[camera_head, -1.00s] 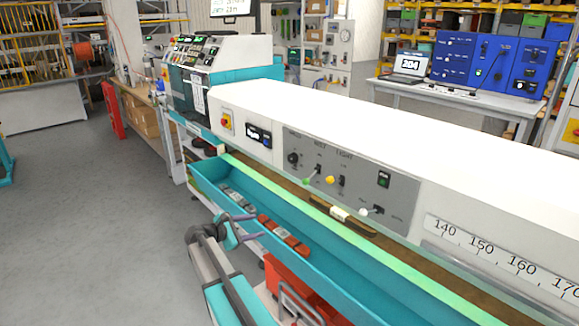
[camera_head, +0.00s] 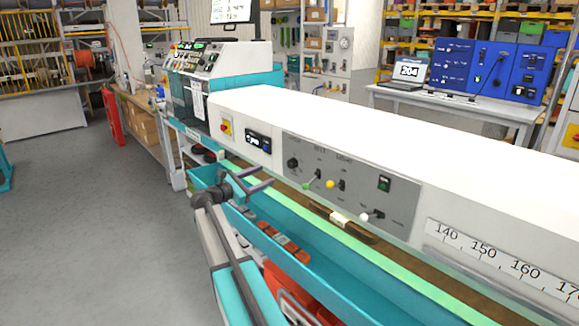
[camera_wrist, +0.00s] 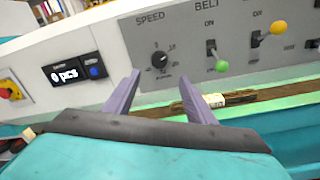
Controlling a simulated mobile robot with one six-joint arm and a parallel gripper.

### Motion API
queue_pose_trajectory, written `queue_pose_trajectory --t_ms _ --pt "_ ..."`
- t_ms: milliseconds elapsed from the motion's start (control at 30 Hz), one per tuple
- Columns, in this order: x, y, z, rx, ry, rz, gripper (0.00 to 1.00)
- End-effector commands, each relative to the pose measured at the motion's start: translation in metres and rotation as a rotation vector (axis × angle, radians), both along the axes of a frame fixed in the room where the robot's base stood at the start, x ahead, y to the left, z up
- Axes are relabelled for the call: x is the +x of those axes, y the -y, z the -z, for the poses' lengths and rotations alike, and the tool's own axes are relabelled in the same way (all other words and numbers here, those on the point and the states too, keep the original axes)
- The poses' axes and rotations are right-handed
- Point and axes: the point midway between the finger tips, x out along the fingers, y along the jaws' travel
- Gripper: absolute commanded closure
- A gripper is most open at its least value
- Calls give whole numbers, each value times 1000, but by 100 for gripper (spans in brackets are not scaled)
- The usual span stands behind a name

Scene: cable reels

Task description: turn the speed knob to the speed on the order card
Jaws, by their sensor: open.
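The speed knob (camera_wrist: 159,59) is a small black dial under the word SPEED on the grey panel. In the head view the knob (camera_head: 293,163) sits at the panel's left end. My gripper (camera_wrist: 160,88) is open and empty, its two purple fingers pointing toward the panel. In the wrist view the knob shows between the fingertips, beyond them, with a gap. In the head view my gripper (camera_head: 255,182) is in front of the machine, to the left of and below the knob. I cannot make out an order card's text; a screen (camera_head: 232,11) at the top is cut off.
Right of the knob are the green-tipped belt lever (camera_wrist: 221,66) and a yellow-tipped lever (camera_wrist: 278,28). A counter display (camera_wrist: 66,75) and a red-yellow switch (camera_wrist: 10,89) lie left. A teal trough (camera_head: 330,270) and a green-edged ledge run below the panel.

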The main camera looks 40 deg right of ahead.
Motion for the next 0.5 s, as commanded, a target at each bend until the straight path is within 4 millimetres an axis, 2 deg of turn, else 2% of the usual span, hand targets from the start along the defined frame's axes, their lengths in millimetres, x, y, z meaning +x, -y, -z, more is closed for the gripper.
queue_pose_trajectory --t_ms 267,500 --pt "0 22 -1 0 0 1 50" --pt "-1 55 -1 0 1 1 50"
